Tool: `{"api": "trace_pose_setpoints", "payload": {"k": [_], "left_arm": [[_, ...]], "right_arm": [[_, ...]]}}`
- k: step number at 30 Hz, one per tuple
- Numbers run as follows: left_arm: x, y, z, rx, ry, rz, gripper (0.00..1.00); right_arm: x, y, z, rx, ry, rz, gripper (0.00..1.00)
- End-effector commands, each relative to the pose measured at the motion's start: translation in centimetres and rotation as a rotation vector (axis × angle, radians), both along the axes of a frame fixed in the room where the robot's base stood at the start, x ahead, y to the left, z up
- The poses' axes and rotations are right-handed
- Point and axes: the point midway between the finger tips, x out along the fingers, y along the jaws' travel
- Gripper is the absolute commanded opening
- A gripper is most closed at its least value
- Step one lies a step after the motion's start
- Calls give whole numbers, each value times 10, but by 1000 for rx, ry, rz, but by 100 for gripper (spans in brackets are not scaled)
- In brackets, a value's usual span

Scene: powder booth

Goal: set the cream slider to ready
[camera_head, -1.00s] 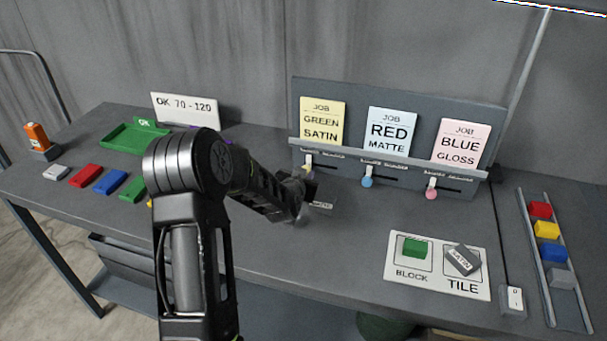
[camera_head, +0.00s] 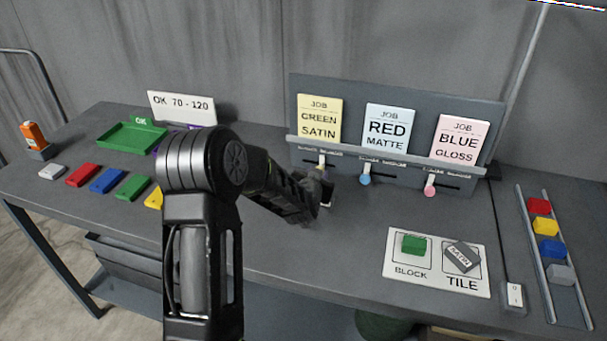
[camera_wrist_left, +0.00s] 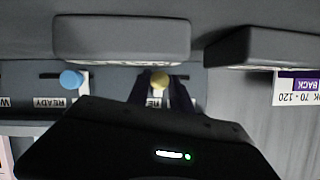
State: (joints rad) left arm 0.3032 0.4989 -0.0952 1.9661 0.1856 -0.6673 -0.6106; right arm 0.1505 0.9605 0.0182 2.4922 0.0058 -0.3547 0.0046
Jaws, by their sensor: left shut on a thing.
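The cream slider (camera_head: 321,167) is the leftmost of the three sliders under the job cards, below the GREEN SATIN card. My left gripper (camera_head: 322,183) reaches it from the front and hides part of it. In the left wrist view, the cream knob (camera_wrist_left: 160,80) sits between the dark fingers, which are shut on it. Beside it is a label partly hidden by a finger, with RE readable. Dark slot shows to the right of the knob in that view. My right gripper is in neither view.
The blue slider knob (camera_head: 365,179) and pink slider knob (camera_head: 429,191) are to the right. A dark tile (camera_wrist_left: 120,40) lies close in front of the board, another (camera_wrist_left: 250,45) beside it. The BLOCK and TILE card (camera_head: 437,284) lies front right.

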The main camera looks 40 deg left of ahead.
Motion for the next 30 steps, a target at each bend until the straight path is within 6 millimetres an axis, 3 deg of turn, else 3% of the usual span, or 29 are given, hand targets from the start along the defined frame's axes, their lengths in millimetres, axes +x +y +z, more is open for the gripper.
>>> {"api": "trace_pose_setpoints", "payload": {"k": [3, 13, 14, 15, 22, 30], "left_arm": [[8, -23, 0, 2, -1, -5, 0], [10, -30, 1, 1, 0, -4, 0], [10, -30, 1, 0, 0, -5, 27], [10, -30, 1, 0, 0, -5, 31], [10, -29, 1, 1, 0, -3, 49], [9, -28, 1, 1, 0, 0, 49]], "right_arm": [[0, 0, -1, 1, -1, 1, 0], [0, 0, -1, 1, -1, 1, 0], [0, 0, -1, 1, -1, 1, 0], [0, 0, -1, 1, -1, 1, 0], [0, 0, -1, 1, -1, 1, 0], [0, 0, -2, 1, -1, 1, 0]]}}
